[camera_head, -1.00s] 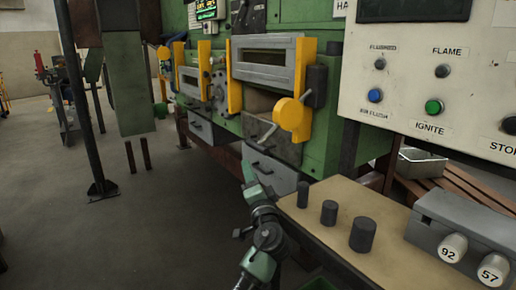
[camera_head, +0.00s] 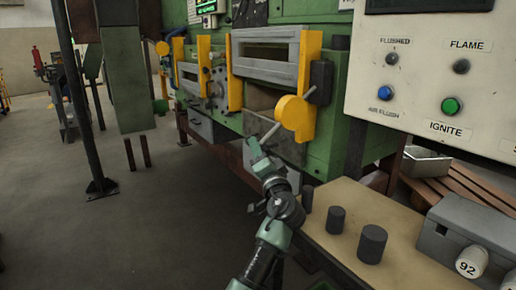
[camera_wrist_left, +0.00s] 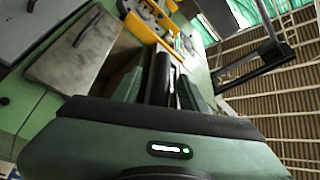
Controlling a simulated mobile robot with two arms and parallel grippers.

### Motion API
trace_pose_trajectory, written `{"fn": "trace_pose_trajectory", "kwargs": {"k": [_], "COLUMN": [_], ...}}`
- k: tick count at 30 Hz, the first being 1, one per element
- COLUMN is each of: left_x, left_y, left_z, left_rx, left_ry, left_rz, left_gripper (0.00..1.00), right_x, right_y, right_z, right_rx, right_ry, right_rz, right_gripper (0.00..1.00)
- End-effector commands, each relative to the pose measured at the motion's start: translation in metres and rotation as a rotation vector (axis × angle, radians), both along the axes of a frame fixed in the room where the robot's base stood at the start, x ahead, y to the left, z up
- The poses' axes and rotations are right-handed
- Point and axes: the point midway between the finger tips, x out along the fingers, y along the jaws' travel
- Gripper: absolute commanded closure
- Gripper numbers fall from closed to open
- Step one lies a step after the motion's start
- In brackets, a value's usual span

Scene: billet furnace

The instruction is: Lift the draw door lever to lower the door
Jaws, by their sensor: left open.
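A thin pale rod (camera_head: 311,91) shows by the yellow disc (camera_head: 292,112) and a black box (camera_head: 320,82) at the furnace's right yellow post; it looks like the lever. In the left wrist view a dark bracket with a rod (camera_wrist_left: 245,76) stands at the upper right, perhaps the same lever. My left gripper (camera_head: 256,145) is below and left of the yellow disc, in front of the lower furnace front. In the left wrist view its open fingers (camera_wrist_left: 172,92) point toward the yellow post and do not hold the rod. My right gripper is out of view.
A tan table (camera_head: 345,250) with dark cylinders and a grey weight box stands at the right. The control panel (camera_head: 430,75) is at the upper right.

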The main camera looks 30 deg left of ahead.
Motion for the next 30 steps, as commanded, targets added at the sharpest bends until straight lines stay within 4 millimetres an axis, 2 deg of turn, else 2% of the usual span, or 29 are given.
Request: {"fn": "trace_pose_trajectory", "kwargs": {"k": [4, 12, 13, 17, 18, 30], "left_x": [0.0076, 0.0089, 0.0088, 0.0088, 0.0088, 0.0087], "left_y": [0.0088, 0.0105, 0.0105, 0.0104, 0.0104, 0.0102], "left_z": [0.0031, 0.0032, 0.0031, 0.003, 0.003, 0.0027], "left_rx": [0.001, 0.0, 0.0, 0.0, 0.0, -0.001], "left_ry": [0.001, 0.0, 0.0, 0.0, 0.0, 0.001], "left_rz": [-0.001, 0.0, 0.0, 0.0, 0.0, -0.001], "left_gripper": [0.57, 0.57, 0.6, 0.96, 1.0, 1.0], "right_x": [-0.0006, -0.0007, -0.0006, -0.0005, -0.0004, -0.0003], "right_y": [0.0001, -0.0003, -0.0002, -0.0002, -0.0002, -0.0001], "right_z": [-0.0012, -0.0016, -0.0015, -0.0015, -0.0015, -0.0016], "right_rx": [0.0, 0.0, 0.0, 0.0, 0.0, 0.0], "right_ry": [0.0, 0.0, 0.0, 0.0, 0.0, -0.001], "right_rz": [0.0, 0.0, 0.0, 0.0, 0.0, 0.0], "right_gripper": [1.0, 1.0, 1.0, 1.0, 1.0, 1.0]}}
